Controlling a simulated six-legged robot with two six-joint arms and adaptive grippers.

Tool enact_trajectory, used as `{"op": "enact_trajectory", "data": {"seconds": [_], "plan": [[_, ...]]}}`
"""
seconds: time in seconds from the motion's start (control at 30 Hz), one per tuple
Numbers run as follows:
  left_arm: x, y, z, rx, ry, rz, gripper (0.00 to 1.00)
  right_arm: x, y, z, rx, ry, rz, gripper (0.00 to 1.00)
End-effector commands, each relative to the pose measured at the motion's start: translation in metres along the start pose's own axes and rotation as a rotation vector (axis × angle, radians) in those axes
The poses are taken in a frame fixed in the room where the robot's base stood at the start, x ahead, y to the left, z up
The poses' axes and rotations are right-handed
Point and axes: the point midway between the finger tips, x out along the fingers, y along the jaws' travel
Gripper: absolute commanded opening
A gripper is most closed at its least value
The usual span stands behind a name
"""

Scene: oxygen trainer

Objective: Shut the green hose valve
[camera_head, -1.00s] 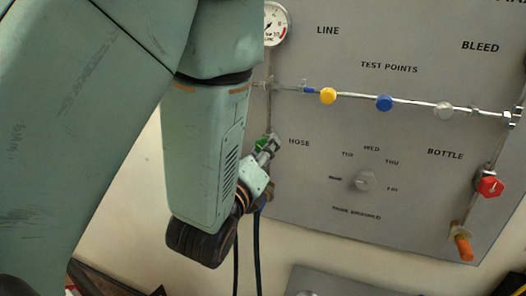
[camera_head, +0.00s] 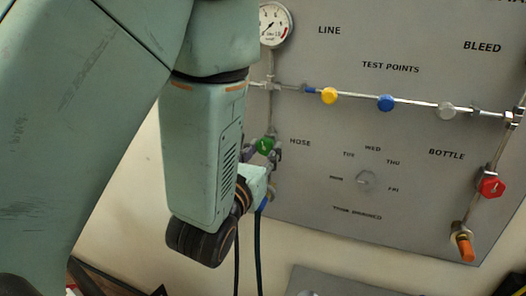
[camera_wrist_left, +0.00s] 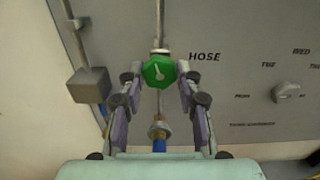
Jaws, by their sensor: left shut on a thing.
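The green hose valve (camera_head: 264,145) is a knob on the pipe at the panel's left side, beside the word HOSE. It also shows in the left wrist view (camera_wrist_left: 159,71), with a pale pointer mark on its face. Part of the gripper is hidden behind my left forearm in the head view. My right gripper is not in view.
Yellow (camera_head: 329,96), blue (camera_head: 385,103) and grey (camera_head: 446,111) knobs line the upper pipe. A gauge (camera_head: 275,24) is above the valve. A red bottle valve (camera_head: 490,186) is at right. A grey box (camera_wrist_left: 89,85) is left of the fingers. Dark hoses hang below.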

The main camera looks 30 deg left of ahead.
Motion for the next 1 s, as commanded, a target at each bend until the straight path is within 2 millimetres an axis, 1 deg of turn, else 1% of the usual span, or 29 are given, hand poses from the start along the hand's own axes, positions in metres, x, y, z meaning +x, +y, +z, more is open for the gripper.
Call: {"op": "enact_trajectory", "data": {"seconds": [0.2,0.57,0.6,0.87,1.0], "plan": [[-0.0002,0.0001,-0.0003,0.030,0.001,0.000,0.03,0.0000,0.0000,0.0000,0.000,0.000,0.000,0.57],[0.0000,0.0000,0.0000,0.032,0.000,0.000,0.03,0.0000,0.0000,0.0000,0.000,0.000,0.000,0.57],[0.0000,0.0000,0.0000,0.032,0.000,0.000,0.36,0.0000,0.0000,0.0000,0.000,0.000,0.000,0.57],[0.0000,0.0000,0.0002,0.032,-0.001,0.000,0.57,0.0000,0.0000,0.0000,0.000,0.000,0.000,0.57],[0.0001,0.0000,0.0003,0.031,-0.001,0.000,0.57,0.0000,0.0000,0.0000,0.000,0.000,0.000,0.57]]}}
